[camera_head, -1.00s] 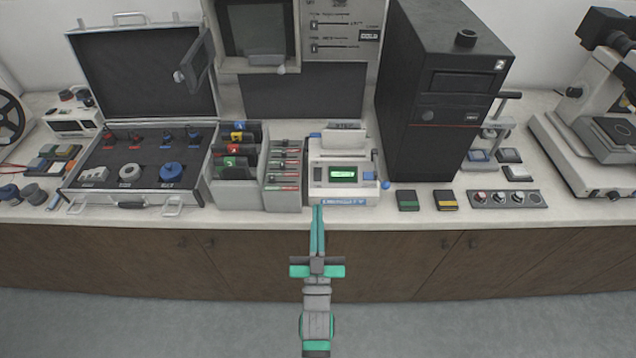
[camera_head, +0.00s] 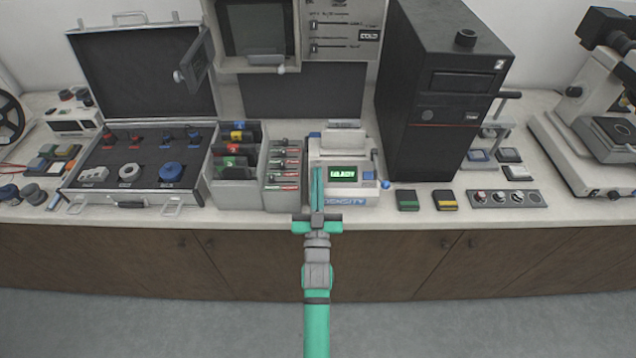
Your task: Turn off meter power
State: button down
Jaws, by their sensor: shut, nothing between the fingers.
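The meter (camera_head: 369,165) is a small white device with a blue label reading "DENSITY" on its front edge and a lit green display (camera_head: 342,173). It stands at the counter's front edge, near the middle of the head view. A blue knob (camera_head: 385,184) sits at its right side. My gripper (camera_head: 317,172) is shut and empty, its green fingers pointing away from me over the meter's front left, beside the display. The fingers hide part of the meter's front left and label. I cannot tell whether the fingertips touch it.
A grey rack (camera_head: 283,196) of narrow slots stands just left of the meter. Right of it lie a green-striped block (camera_head: 407,200), a yellow-striped block (camera_head: 446,200) and a knob panel (camera_head: 505,199). A tall black tower (camera_head: 440,90) stands behind right.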

jog(key=shift+w+f, duration=0.2)
jog(key=shift+f, duration=0.1)
jog(key=shift+w+f, duration=0.15)
jog(key=shift+w, duration=0.05)
dwell(0.3)
jog(key=s+r, duration=0.1)
jog(key=r, duration=0.1)
jog(key=s+r, duration=0.1)
jog(key=shift+r, duration=0.35)
jog(key=s+f, duration=0.1)
jog(key=s, duration=0.8)
jog(key=shift+s+f, duration=0.25)
jog(key=shift+s, duration=0.05)
